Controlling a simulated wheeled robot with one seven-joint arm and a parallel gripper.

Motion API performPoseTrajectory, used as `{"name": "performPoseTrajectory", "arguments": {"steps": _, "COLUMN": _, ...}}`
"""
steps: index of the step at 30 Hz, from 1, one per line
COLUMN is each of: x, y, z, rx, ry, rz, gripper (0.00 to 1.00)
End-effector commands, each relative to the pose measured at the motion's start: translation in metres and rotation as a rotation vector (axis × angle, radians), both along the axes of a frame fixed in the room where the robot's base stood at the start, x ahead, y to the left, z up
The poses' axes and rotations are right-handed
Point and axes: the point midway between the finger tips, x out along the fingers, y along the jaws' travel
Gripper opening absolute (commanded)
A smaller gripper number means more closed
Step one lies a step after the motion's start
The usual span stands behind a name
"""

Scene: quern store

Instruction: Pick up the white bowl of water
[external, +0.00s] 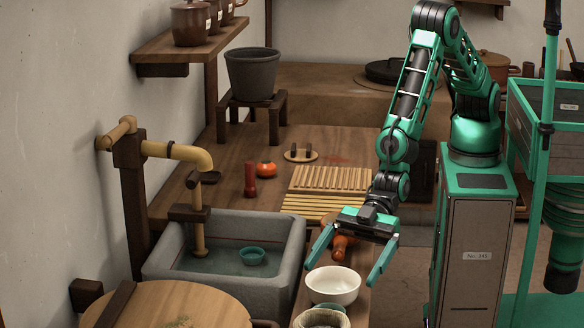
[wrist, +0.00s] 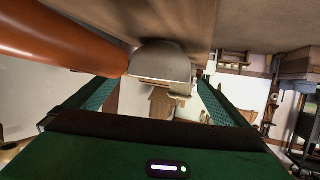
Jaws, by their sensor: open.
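The white bowl (external: 332,286) stands upright on the wooden counter strip at the lower middle of the external view. Whether it holds water I cannot tell. My gripper (external: 340,276) is open, with its two green fingers reaching down on either side of the bowl, apart from each other. In the wrist view, which looks upside down, a pale rounded bowl shape (wrist: 160,62) shows ahead between the fingers of my gripper (wrist: 165,82). Nothing is held between the fingers. I cannot tell whether a finger touches the bowl.
Another bowl (external: 322,318) stands just in front of the white bowl. An orange-brown object (external: 341,246) lies behind it. A stone sink (external: 295,262) with a small teal bowl (external: 252,257) is at left. A slatted rack (external: 325,180) lies farther back.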

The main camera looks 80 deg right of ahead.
Motion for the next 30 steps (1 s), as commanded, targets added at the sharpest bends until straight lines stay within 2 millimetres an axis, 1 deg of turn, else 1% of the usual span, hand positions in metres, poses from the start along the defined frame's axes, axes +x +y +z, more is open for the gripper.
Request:
{"name": "performPoseTrajectory", "arguments": {"steps": 7, "x": 0.013, "y": 0.028, "z": -0.013, "rx": 0.000, "ry": -0.001, "rz": 0.001, "gripper": 1.00}}
{"name": "performPoseTrajectory", "arguments": {"steps": 10, "x": 0.017, "y": 0.037, "z": -0.016, "rx": -0.001, "ry": 0.001, "rz": 0.001, "gripper": 1.00}}
{"name": "performPoseTrajectory", "arguments": {"steps": 14, "x": 0.019, "y": 0.042, "z": -0.018, "rx": 0.000, "ry": 0.001, "rz": 0.000, "gripper": 1.00}}
{"name": "performPoseTrajectory", "arguments": {"steps": 20, "x": 0.019, "y": 0.042, "z": -0.018, "rx": -0.001, "ry": 0.001, "rz": 0.000, "gripper": 1.00}}
{"name": "performPoseTrajectory", "arguments": {"steps": 21, "x": 0.019, "y": 0.042, "z": -0.018, "rx": -0.001, "ry": 0.001, "rz": 0.000, "gripper": 0.90}}
{"name": "performPoseTrajectory", "arguments": {"steps": 23, "x": 0.019, "y": 0.042, "z": -0.018, "rx": -0.001, "ry": 0.001, "rz": 0.000, "gripper": 0.76}}
{"name": "performPoseTrajectory", "arguments": {"steps": 24, "x": 0.020, "y": 0.042, "z": -0.018, "rx": -0.001, "ry": 0.001, "rz": 0.000, "gripper": 0.67}}
{"name": "performPoseTrajectory", "arguments": {"steps": 26, "x": 0.020, "y": 0.042, "z": -0.018, "rx": -0.001, "ry": 0.001, "rz": 0.000, "gripper": 0.53}}
{"name": "performPoseTrajectory", "arguments": {"steps": 30, "x": 0.020, "y": 0.042, "z": -0.017, "rx": 0.001, "ry": 0.000, "rz": 0.000, "gripper": 0.53}}
